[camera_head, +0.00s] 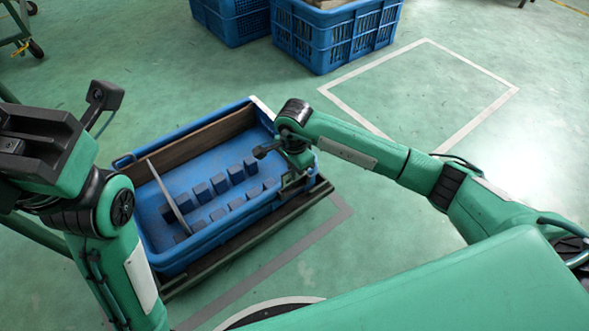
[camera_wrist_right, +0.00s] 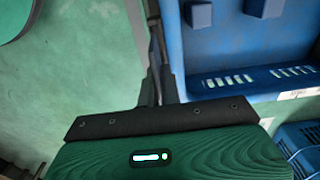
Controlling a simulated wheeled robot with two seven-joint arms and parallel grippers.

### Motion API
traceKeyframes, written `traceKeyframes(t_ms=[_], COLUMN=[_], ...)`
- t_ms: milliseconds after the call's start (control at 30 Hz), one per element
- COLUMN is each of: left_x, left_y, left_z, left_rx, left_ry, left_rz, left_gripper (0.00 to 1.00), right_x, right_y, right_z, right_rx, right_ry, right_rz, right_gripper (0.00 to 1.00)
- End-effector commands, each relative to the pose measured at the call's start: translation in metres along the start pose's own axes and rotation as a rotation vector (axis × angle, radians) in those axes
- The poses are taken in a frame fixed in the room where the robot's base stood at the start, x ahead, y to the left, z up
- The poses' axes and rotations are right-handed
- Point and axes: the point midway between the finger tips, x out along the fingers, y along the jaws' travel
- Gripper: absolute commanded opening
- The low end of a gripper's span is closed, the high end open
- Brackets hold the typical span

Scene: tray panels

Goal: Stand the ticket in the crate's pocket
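The blue crate (camera_head: 154,238) sits on a low dark trolley, left of centre in the head view. Rows of blue pegs stand inside it. A thin grey panel (camera_head: 168,197) leans across its left part. A small white card or label (camera_head: 262,107) is at its far right corner; a white label also shows on its rim in the wrist view (camera_wrist_right: 303,93). I cannot tell whether either is the ticket, nor which part is the pocket. My right gripper (camera_head: 291,182) points down at the crate's right end wall; its fingers (camera_wrist_right: 158,82) look close together. My left gripper (camera_head: 12,146) is high at the left, fingers unclear.
A brown board (camera_head: 185,150) stands along the crate's far wall. Two more blue crates (camera_head: 335,42) (camera_head: 232,20) stand at the back. A white-outlined floor square (camera_head: 425,90) is empty. A wheeled cart (camera_head: 25,35) is at the far left.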

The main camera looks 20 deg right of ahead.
Motion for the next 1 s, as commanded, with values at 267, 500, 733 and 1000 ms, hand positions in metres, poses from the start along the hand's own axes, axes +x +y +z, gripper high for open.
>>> traceKeyframes(t_ms=[267, 500, 733, 1000], left_x=[0.0, -0.004, -0.01, -0.017], left_y=[0.0, 0.0, 0.001, 0.002], left_z=[0.0, 0.0, -0.002, -0.003], left_rx=[0.0, 0.0, 0.0, 0.0], left_ry=[-0.001, -0.002, -0.001, -0.001], left_rz=[0.0, 0.0, 0.0, 0.0], left_gripper=[0.0, 0.0, 0.0, 0.0], right_x=[0.0, 0.006, 0.015, 0.026], right_y=[0.0, 0.0, 0.0, 0.0], right_z=[0.001, 0.001, 0.001, 0.001], right_rx=[0.0, 0.0, 0.0, -0.001], right_ry=[0.0, 0.0, 0.0, 0.0], right_rz=[-0.001, -0.001, -0.001, 0.0], right_gripper=[0.0, 0.0, 0.0, 0.0])
